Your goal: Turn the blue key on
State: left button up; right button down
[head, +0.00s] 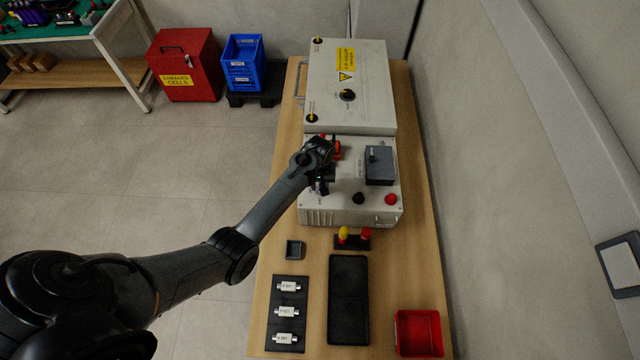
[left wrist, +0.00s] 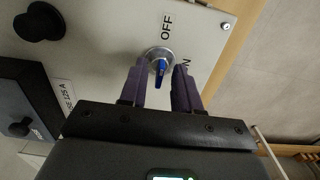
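The blue key (left wrist: 159,70) sits in a round metal switch on the pale panel of the box (head: 345,212). In the left wrist view, OFF is printed above the switch and ON, partly covered by a finger, is to its right. The key's blue grip points down in that view, away from OFF. My left gripper (head: 321,186) is over the left part of the box. In the left wrist view its two purple fingers (left wrist: 160,84) are apart, one on each side of the key, with gaps visible. The key is hidden in the head view. My right gripper is not in view.
A black knob (head: 359,198), a red button (head: 391,199) and a dark grey block (head: 379,165) stand on the same box. A larger cabinet (head: 372,75) is behind it. Trays and yellow and red-handled tools (head: 352,240) lie in front on the wooden table.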

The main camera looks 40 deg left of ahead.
pick_arm(q)
grip_shut()
dwell(0.4)
